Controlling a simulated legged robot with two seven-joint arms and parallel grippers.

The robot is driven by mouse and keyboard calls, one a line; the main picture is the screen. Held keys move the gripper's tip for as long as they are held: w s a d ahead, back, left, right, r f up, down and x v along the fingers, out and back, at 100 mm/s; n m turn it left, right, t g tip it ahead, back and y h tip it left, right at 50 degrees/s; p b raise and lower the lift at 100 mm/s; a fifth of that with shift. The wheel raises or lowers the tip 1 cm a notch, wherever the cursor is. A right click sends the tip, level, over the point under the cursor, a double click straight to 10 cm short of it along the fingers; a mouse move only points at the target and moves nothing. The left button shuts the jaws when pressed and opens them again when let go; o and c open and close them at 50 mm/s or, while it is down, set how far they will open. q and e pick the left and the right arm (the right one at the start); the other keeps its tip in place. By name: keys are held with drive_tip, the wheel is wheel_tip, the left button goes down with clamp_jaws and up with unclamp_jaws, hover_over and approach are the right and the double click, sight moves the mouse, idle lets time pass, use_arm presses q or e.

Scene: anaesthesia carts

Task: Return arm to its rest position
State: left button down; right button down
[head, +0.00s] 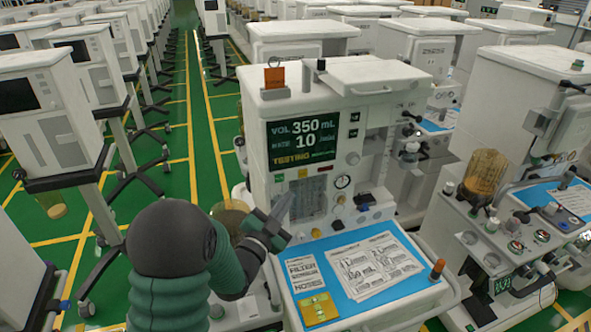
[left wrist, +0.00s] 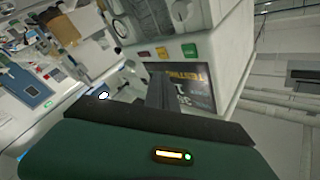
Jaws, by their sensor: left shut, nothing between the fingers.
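My left arm comes in from the lower left in the head view, with a dark green ribbed sleeve. My left gripper (head: 283,207) is shut and empty. It points up and to the right, in front of the lower left part of the white anaesthesia cart (head: 258,180). In the left wrist view my left gripper's fingers (left wrist: 160,90) are together in front of the cart's dark screen (left wrist: 200,82). The same screen (head: 302,140) reads VOL 350 mL in the head view. I cannot tell whether the fingertips touch the cart. My right gripper is not in view.
The cart's blue work surface (head: 335,252) holds printed sheets (head: 380,262) and a yellow card (head: 318,308). Another cart (head: 520,110) stands close on the right. Rows of monitors on stands (head: 55,120) fill the left. The green floor aisle (head: 200,120) between is clear.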

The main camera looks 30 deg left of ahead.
use_arm(q)
drive_tip(key=s+d+f+n+g, duration=0.2)
drive_tip(key=s+d+f+g, duration=0.15)
drive_tip(key=f+g, duration=0.2)
drive_tip(key=s+d+f+n+g, duration=0.2)
drive_tip(key=d+f+g, duration=0.25)
drive_tip(key=f, duration=0.25)
drive_tip(key=s+d+f+n+g, duration=0.1)
drive_tip(key=s+d+f+g, duration=0.1)
drive_tip(key=s, duration=0.6)
drive_tip(key=s+d+f+n+g+h, duration=0.1)
drive_tip(key=s+d+f+g, duration=0.2)
drive_tip(key=s+d+g, duration=0.2)
drive_tip(key=s, duration=0.3)
drive_tip(key=shift+s+d+f, duration=0.2)
drive_tip(key=shift+d, duration=0.05)
drive_tip(key=shift+d, duration=0.1)
idle(0.6)
